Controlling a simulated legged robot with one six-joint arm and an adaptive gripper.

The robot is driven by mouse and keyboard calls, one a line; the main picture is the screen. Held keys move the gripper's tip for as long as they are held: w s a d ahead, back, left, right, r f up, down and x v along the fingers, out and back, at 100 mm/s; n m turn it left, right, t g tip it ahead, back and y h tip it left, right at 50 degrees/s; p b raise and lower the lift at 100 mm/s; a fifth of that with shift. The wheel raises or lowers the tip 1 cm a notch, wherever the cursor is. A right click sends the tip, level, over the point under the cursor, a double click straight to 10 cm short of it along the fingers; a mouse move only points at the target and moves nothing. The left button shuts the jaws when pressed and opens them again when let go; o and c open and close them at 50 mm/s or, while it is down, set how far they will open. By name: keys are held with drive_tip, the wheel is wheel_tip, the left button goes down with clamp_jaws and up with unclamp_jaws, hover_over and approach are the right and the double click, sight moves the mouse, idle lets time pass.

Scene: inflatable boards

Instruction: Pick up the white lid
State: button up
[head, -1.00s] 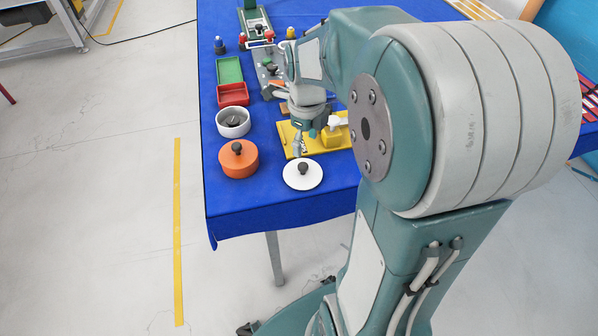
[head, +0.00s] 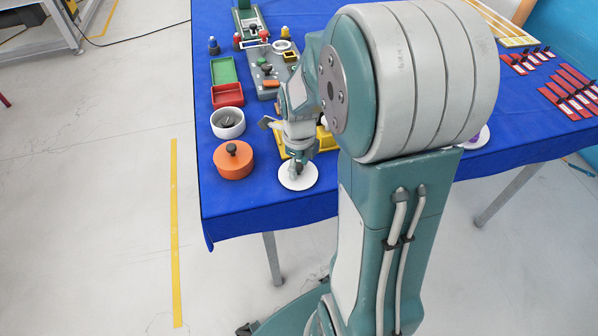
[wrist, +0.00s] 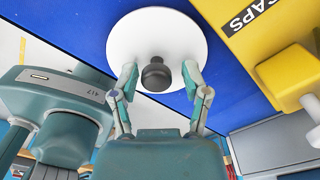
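The white lid (head: 299,183) is a flat round disc lying on the blue table near its front edge. My gripper (wrist: 160,72) is open, with one finger on each side of the knob and visible gaps between fingers and knob. In the head view my gripper (head: 297,168) is right over the lid and hides its knob and back part.
An orange lidded pot (head: 233,162) stands left of the lid, with a white pot (head: 228,122) behind it. The blue cloth in front of the lid (head: 270,218) is clear.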

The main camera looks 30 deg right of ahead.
clamp_jaws()
drive_tip(key=shift+a, duration=0.2)
drive_tip(key=shift+r, duration=0.1)
